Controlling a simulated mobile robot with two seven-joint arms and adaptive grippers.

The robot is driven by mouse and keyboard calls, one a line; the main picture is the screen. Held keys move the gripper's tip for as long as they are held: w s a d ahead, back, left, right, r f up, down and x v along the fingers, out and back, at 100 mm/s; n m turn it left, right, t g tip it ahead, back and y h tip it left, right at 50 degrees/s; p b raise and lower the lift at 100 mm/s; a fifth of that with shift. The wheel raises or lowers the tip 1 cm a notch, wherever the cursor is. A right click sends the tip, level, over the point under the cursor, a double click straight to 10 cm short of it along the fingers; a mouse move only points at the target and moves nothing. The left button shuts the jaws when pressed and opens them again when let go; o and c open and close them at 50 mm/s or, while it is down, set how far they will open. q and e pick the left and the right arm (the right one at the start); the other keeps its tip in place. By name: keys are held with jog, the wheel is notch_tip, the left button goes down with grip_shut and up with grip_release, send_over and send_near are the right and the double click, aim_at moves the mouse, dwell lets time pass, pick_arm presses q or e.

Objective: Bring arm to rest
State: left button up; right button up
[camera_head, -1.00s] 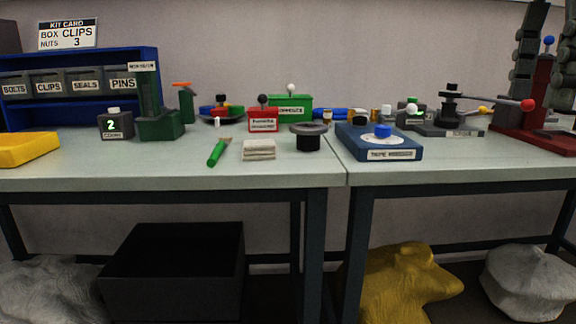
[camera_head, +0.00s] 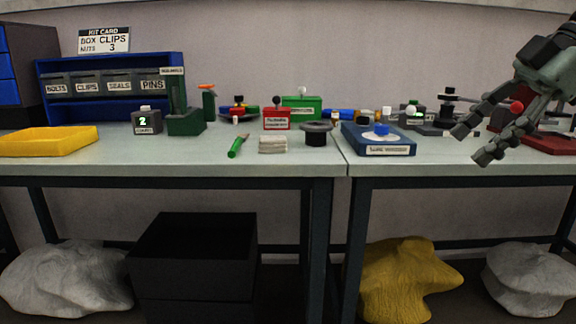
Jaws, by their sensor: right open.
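My right gripper (camera_head: 474,142) reaches in from the upper right and hangs over the right table. Its fingers are spread open and nothing shows between them. It is in front of the dark red device (camera_head: 546,142) with a red ball handle and hides part of it. The blue box with a blue knob (camera_head: 378,142) stands to the left of the gripper, apart from it. My left gripper is not in view.
Two tables stand side by side with a narrow seam. The left one holds a yellow tray (camera_head: 48,141), a blue bin rack (camera_head: 110,112), a green brush (camera_head: 237,145), folded cloths (camera_head: 272,144) and a black round part (camera_head: 317,134). The right table's front strip is clear.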

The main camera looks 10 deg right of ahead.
jog(key=w+d+f+m+t+y+p, duration=0.1)
jog(key=w+d+f+t+y+p, duration=0.1)
jog(key=w+f+t+y, duration=0.35)
jog(key=w+d+f+m+t+h+p, duration=0.15)
jog(key=d+f+m+t+h, duration=0.3)
jog(key=f, duration=0.65)
jog(key=w+d+f+m+t+h+p, duration=0.15)
jog(key=d+f+m+h, duration=0.4)
jog(key=f, duration=0.55)
jog(key=s+a+f+m+g+h+p, duration=0.1)
jog(key=s+a+f+m+g+h, duration=0.15)
jog(key=s+f, duration=0.4)
jog(key=s+a+f+m+g+h, duration=0.1)
jog(key=s+a+f+g+h, duration=0.15)
jog(key=f, duration=0.65)
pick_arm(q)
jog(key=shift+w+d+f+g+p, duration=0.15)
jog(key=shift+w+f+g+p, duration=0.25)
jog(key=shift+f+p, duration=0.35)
pick_arm(e)
jog(key=s+a+f+g+y, duration=0.1)
jog(key=s+a+f+g, duration=0.2)
jog(key=s+a+f, duration=0.2)
jog(key=s+a+f+g+y, duration=0.1)
jog(key=s+a+f+g, duration=0.2)
jog(key=s, duration=0.9)
jog(key=a+f, duration=0.3)
jog(key=a, duration=0.2)
jog(key=shift+s+a+g, duration=0.2)
jog(key=shift+g, duration=0.15)
